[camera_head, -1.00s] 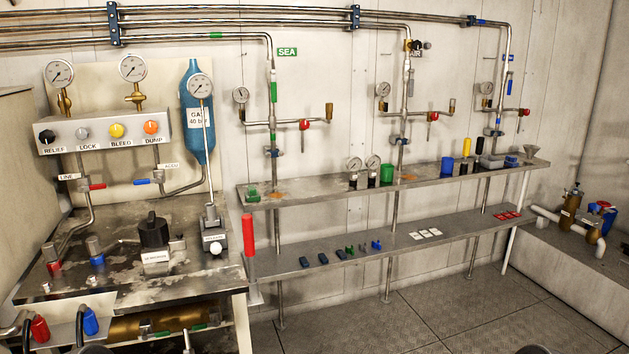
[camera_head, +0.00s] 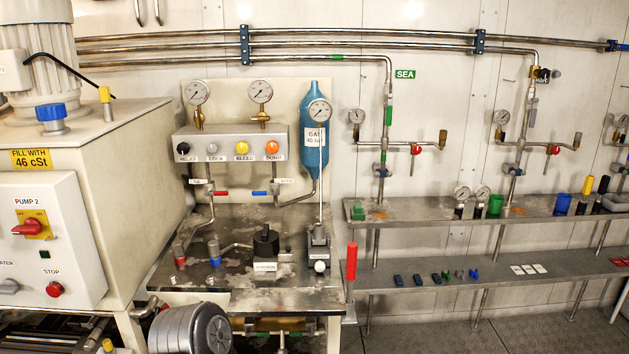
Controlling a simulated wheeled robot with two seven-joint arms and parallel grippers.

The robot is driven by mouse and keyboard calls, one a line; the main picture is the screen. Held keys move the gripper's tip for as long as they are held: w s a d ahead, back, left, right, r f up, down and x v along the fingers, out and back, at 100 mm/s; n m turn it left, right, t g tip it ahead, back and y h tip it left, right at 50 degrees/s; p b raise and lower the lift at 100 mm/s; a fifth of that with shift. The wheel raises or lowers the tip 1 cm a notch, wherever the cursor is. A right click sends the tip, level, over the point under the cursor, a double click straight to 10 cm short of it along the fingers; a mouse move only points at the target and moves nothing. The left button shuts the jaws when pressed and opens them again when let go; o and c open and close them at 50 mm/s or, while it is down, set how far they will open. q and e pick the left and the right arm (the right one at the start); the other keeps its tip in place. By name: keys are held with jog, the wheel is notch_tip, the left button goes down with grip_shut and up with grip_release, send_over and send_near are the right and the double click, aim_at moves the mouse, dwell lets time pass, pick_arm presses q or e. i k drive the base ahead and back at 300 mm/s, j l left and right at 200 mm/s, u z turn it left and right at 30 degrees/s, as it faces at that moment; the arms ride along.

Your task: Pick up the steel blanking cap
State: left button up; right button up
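I cannot make out the steel blanking cap for certain among the small parts in view. Small fittings stand on the upper wall shelf (camera_head: 430,208), among them a green cup (camera_head: 495,205), a blue cup (camera_head: 562,204) and a grey piece (camera_head: 615,203) cut by the right edge. Small dark blue, green and blue parts lie on the lower shelf (camera_head: 500,272). Neither of my grippers shows.
A steel bench (camera_head: 230,292) with a gauge panel (camera_head: 230,143) stands at centre left. A pump cabinet (camera_head: 50,240) fills the left. A red upright cylinder (camera_head: 351,262) stands at the lower shelf's left end. Floor (camera_head: 480,335) shows clear below the shelves.

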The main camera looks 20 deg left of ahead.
aim_at(178, 246)
jog(key=u, duration=1.4)
jog(key=i+l+z, duration=0.1)
jog(key=z, duration=0.3)
jog(key=i+j, duration=0.05)
jog(key=i, duration=0.05)
